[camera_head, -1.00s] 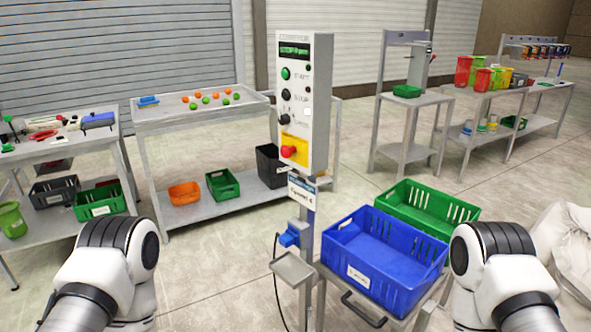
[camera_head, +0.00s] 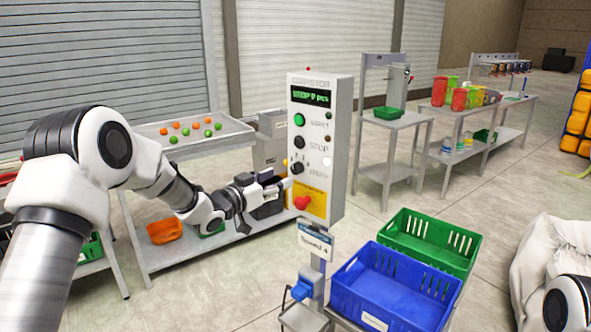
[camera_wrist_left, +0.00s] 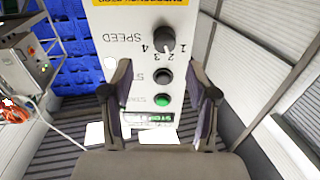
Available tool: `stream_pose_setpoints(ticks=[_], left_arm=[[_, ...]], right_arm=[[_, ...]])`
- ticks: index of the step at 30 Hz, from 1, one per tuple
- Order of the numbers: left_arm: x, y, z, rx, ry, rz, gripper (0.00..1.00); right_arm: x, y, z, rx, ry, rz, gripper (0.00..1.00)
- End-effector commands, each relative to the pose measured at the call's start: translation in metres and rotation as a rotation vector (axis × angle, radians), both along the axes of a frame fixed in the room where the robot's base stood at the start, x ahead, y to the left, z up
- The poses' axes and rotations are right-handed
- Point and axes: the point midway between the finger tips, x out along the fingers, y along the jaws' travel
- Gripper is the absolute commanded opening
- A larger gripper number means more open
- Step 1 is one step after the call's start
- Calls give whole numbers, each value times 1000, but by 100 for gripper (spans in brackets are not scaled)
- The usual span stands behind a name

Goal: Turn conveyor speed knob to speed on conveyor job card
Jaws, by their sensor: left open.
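The conveyor control box (camera_head: 340,150) stands upright on a post. It has a green start button (camera_head: 299,121), a black stop button (camera_head: 299,142), a black speed knob (camera_head: 298,168) and a red emergency button (camera_head: 302,203) on yellow. The job card (camera_head: 316,241) below appears to read speed 4. My left gripper (camera_head: 284,184) is open and empty at the box's left, near knob height. In the left wrist view, the upside-down panel lies beyond the open fingers; the knob (camera_wrist_left: 164,40), marked 1 to 4, is above their tips. Its pointer setting is unclear.
A blue crate (camera_head: 348,285) and a green crate (camera_head: 392,224) stand right of the post. A blue connector (camera_head: 301,290) is on the post. A shelf table (camera_head: 150,128) with small balls stands behind my left arm. A white sack (camera_head: 535,250) lies at right.

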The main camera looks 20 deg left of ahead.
Motion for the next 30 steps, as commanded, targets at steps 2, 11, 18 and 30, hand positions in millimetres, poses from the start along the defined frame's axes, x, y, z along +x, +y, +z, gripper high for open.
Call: stream_pose_setpoints(ticks=[2,11,18,30], left_arm=[[15,-8,2,4,1,-1,59],[53,-25,-1,0,3,0,59],[53,-25,-2,-1,4,0,51],[53,-25,-2,4,1,1,0]], right_arm=[[0,0,8,0,0,0,76],[0,0,19,0,-1,1,76],[0,0,18,0,-1,1,76],[0,0,17,0,-1,1,76]])
